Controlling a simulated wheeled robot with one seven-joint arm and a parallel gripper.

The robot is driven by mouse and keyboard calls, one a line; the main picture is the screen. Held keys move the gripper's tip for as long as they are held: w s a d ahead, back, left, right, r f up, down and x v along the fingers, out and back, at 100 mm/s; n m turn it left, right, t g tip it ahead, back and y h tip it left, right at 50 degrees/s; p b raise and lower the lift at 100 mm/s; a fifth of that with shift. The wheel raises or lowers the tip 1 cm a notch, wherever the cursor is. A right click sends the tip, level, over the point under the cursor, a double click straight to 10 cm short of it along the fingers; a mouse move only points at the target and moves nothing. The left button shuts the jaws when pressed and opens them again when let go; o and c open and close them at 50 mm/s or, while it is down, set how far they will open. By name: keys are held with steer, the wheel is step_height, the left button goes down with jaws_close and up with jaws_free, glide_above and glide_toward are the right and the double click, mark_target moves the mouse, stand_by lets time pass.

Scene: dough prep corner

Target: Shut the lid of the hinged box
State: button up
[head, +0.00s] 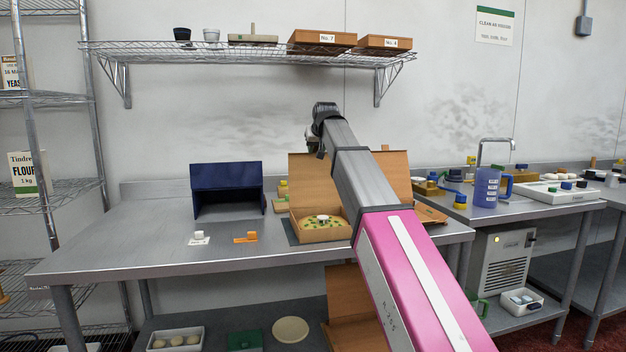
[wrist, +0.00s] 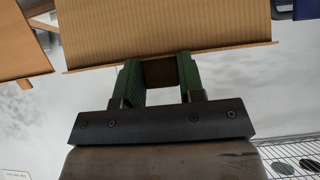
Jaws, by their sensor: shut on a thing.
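The hinged box (head: 322,232) is brown cardboard and stands on the steel table with a round, pizza-like thing with green bits inside. Its lid (head: 304,170) stands up at the back, open; my arm covers part of it in the head view. In the wrist view the lid (wrist: 165,28) is a ribbed brown panel across the top. My gripper (wrist: 158,68) has its green fingers on either side of a small brown tab (wrist: 160,73) at the lid's edge and is shut on it. In the head view the fingertips are mostly hidden.
A dark blue open-fronted box (head: 228,190) stands left of the hinged box. A white item (head: 199,238) and an orange item (head: 245,237) lie in front of it. A wire shelf (head: 240,50) with boxes hangs above. The table's left part is clear.

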steer(key=shift+s+d, duration=0.25)
steer(key=shift+s, duration=0.6)
steer(key=shift+s+d+f, duration=0.15)
steer(key=shift+s+d, duration=0.1)
steer(key=shift+s, duration=0.6)
steer(key=shift+s+d+f, duration=0.15)
steer(key=shift+s+d, duration=0.1)
steer(key=shift+s, duration=0.6)
steer(key=shift+s+d+f, duration=0.15)
steer(key=shift+s, duration=0.4)
steer(key=shift+s+d+f, duration=0.15)
steer(key=shift+s+f, duration=0.05)
steer(key=shift+s, duration=0.4)
steer(key=shift+s+d+f, duration=0.15)
steer(key=shift+s, duration=0.4)
